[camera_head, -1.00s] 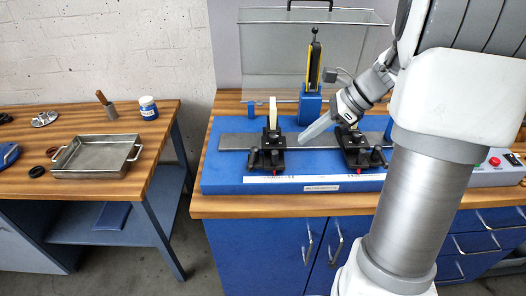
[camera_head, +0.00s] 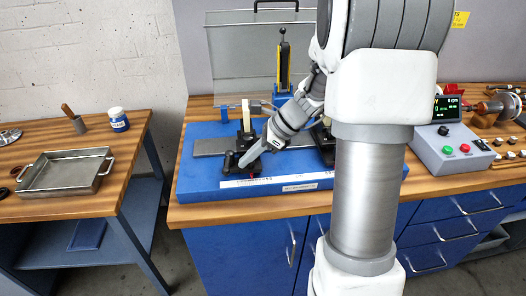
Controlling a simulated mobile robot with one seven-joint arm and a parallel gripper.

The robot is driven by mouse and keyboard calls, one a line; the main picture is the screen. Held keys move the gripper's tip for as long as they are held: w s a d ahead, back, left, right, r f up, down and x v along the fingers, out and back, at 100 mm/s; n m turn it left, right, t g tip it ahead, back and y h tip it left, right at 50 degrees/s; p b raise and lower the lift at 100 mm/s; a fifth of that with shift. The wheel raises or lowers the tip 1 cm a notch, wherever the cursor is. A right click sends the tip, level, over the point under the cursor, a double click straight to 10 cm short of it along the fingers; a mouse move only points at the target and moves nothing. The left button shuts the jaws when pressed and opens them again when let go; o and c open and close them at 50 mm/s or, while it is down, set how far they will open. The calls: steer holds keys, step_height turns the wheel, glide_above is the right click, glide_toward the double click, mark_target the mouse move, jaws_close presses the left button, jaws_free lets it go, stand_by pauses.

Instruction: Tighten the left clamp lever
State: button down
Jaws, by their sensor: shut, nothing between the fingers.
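The left clamp is a black block (camera_head: 230,159) on the blue balancing base (camera_head: 200,186), with a pale upright piece (camera_head: 246,115) rising behind it. My gripper (camera_head: 244,163) is shut and empty, angled down to the left, with its tips at the front of the left clamp. The gripper covers much of the clamp and its lever. I cannot tell whether the tips touch the lever. The right clamp (camera_head: 321,135) is mostly hidden behind my arm.
A clear guard (camera_head: 235,60) and a yellow-black upright (camera_head: 284,62) stand behind the base. A control box (camera_head: 452,150) with red and green buttons is to the right. A metal tray (camera_head: 65,190) sits on the left table, across a gap.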

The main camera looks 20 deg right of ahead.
steer(key=shift+w+a+f, duration=0.1)
steer(key=shift+w+a, duration=0.1)
steer(key=shift+a, duration=0.25)
steer(key=shift+w+a+f, duration=0.1)
steer(key=shift+w+a, duration=0.1)
steer(key=shift+a, duration=0.25)
